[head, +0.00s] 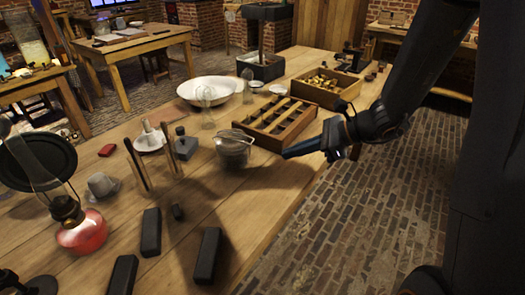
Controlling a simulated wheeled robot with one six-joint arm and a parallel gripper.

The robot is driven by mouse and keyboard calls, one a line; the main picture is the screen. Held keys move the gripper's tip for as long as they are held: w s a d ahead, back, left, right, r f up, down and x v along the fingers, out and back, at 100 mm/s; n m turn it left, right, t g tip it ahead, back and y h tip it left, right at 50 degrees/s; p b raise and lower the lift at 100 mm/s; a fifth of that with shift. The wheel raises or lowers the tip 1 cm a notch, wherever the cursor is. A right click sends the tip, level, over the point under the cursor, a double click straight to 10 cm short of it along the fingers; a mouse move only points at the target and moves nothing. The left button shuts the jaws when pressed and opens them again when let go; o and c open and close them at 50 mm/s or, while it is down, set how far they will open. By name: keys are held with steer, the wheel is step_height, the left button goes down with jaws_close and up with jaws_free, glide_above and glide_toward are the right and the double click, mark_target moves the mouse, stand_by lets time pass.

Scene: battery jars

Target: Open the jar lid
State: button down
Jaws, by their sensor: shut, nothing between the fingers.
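A squat, greyish glass jar (233,152) stands upright on the wooden table, near its right edge. Its rim shows a thin ring or wire, and I cannot tell clearly whether its lid is on or off. My gripper (284,154) is shut and empty. It points left from the arm, to the right of the jar at about the height of its rim, with a gap between the fingertips and the jar in the picture.
A wooden divided box (262,139) stands just behind the jar, with another wooden tray (313,97) beyond. A white basin (188,90) and a glass vessel (206,95) are behind. A red-based oil lamp (80,234) and several black blocks (151,232) occupy the front left.

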steer(key=w, duration=0.1)
steer(key=w+m+t, duration=0.1)
steer(key=shift+w+a+f+m, duration=0.1)
steer(key=shift+w+f+m, duration=0.2)
steer(key=shift+w+f, duration=0.1)
steer(key=p+x, duration=0.1)
steer(key=x, duration=0.8)
steer(key=shift+a+r, duration=0.2)
step_height(320, 180, up, 3)
steer(key=shift+a+f+p, duration=0.15)
steer(key=shift+p, duration=0.35)
steer(key=shift+w+a+r+p, duration=0.15)
steer(key=shift+r+p, duration=0.15)
steer(key=shift+r, duration=0.35)
